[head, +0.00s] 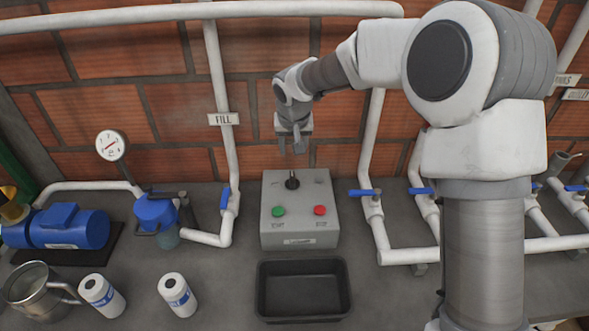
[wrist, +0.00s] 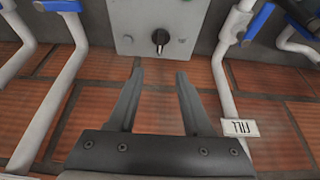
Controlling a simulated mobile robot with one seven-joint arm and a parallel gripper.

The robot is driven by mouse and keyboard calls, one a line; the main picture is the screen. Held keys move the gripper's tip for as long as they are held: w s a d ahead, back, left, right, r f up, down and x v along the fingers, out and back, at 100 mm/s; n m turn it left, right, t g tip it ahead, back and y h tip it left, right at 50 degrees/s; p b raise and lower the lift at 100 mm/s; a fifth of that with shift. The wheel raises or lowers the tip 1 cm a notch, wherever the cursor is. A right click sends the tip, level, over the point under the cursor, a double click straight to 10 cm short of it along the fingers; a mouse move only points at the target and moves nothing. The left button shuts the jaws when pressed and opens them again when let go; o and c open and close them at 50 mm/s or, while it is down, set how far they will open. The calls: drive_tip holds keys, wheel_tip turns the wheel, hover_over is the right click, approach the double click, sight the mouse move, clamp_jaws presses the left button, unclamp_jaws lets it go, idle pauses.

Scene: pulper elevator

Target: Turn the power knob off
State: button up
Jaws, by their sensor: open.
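The power knob (head: 292,181) is a black knob on the top rear of the grey control box (head: 299,241). It also shows in the wrist view (wrist: 160,38), just beyond the fingertips. A green start button (head: 278,211) and a red stop button (head: 320,210) sit in front of it on the box. My gripper (head: 292,148) is above and behind the knob, with fingers pointing down. In the wrist view my gripper (wrist: 160,75) is open and empty, its two fingers apart. The fingers do not touch the knob.
White pipes with blue valve handles (head: 225,199) (head: 363,193) flank the box. A black tray (head: 303,289) lies in front of it. The brick wall (head: 170,110) is close behind.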

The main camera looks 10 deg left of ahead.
sight(292, 177)
drive_tip(key=p+x, duration=0.1)
drive_tip(key=x, duration=1.6)
drive_tip(key=shift+f+p, duration=0.2)
drive_tip(key=shift+p, duration=0.1)
clamp_jaws()
